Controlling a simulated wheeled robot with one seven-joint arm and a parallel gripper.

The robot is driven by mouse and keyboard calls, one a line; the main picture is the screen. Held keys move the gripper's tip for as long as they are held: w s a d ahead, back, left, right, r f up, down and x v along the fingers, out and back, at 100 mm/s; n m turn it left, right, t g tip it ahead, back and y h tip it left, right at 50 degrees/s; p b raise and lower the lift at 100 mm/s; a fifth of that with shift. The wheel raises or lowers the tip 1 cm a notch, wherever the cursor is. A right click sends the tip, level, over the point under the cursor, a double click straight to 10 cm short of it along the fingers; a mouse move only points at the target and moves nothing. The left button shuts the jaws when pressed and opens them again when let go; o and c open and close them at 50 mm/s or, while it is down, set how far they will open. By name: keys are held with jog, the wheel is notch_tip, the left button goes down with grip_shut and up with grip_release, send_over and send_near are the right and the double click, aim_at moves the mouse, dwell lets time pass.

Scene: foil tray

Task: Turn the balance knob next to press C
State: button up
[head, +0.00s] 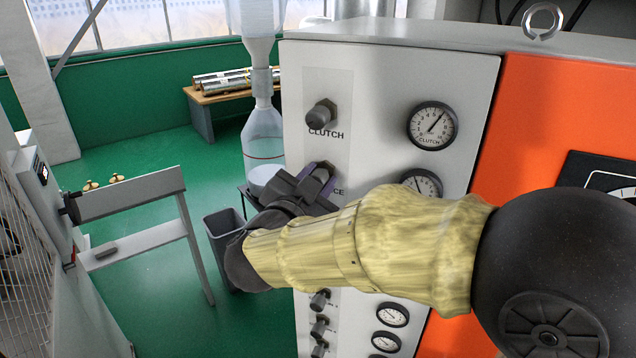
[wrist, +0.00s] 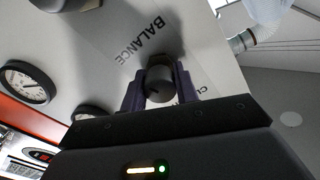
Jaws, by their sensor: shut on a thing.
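The balance knob (wrist: 160,84) is a dark round knob on the light grey panel (head: 318,85). In the wrist view the word BALANCE is printed on one side of it and part of CLUTCH on the other. My gripper (head: 316,180) is at the panel just below the CLUTCH label, and its fingers largely hide the balance knob in the head view. In the wrist view my gripper (wrist: 160,90) is shut on the knob, one finger on each side. No press C marking can be read.
A clutch knob (head: 322,114) sits above, with a clutch gauge (head: 432,126) and another gauge (head: 421,185) to the right. Several smaller knobs (head: 320,328) line the panel below. A bin (head: 222,235) and a grey stand (head: 135,195) are on the left.

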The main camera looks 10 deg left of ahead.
jog(key=shift+f+m+b, duration=0.3)
jog(key=shift+m+b, duration=0.8)
jog(key=shift+b, duration=0.8)
jog(key=shift+r+m+b, duration=0.25)
jog(key=shift+m+b, duration=0.35)
jog(key=shift+b, duration=0.2)
jog(key=o, duration=1)
jog(key=shift+s+a+b, duration=0.4)
jog(key=shift+s+b, duration=0.6)
jog(key=shift+s, duration=1.9)
jog(key=shift+s+a+b, duration=0.35)
jog(key=shift+s+b, duration=0.7)
jog(key=shift+s, duration=1.8)
jog(key=shift+s+a+b, duration=0.4)
jog(key=shift+s+b, duration=0.6)
jog(key=shift+s, duration=1.9)
